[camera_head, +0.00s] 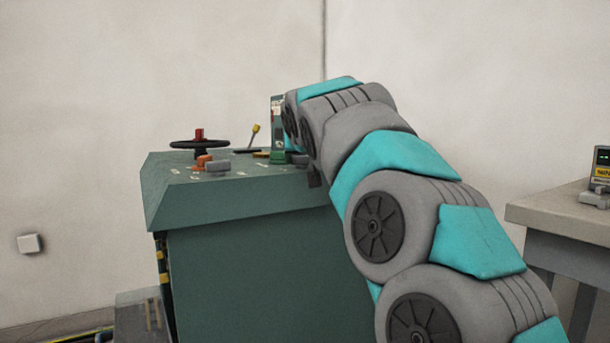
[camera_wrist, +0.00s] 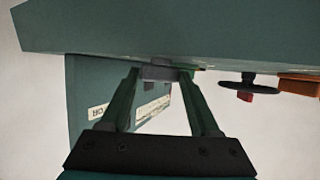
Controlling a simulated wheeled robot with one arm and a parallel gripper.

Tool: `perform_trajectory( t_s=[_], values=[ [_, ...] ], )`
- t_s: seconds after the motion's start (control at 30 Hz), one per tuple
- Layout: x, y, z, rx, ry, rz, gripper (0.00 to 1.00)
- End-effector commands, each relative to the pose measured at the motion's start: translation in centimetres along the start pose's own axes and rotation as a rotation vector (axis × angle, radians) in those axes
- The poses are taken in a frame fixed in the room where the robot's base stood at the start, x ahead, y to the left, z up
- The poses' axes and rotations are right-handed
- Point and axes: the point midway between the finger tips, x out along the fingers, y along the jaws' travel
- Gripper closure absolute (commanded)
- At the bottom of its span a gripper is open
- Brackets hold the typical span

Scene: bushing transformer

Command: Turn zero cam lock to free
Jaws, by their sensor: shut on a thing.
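In the wrist view, which looks upside down, my gripper (camera_wrist: 162,74) has its two green fingers closed on a small grey block (camera_wrist: 159,72) at the console surface. This block is likely the zero cam lock, but no label on it can be read. The green console (camera_wrist: 130,30) fills the top of that view. The turn position of the block cannot be made out.
An upright panel (camera_head: 277,115) stands beside my arm. A table (camera_head: 560,212) with a small device is at right.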

Motion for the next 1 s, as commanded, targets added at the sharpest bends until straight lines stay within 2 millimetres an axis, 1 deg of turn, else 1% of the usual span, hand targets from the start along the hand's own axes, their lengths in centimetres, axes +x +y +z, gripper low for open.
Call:
perform_trajectory(
  t_s=[0.07, 0.4, 0.87, 1.0],
  values=[
    [0.5, -0.2, 0.6, 0.017, 0.000, 0.059, 0.93],
    [0.3, -0.9, -0.2, 0.118, -0.002, 0.291, 0.93],
    [0.3, -1.1, -0.6, 0.203, -0.001, 0.493, 0.93],
    [0.5, -1.5, -0.6, 0.224, -0.003, 0.542, 0.94]
  ],
)
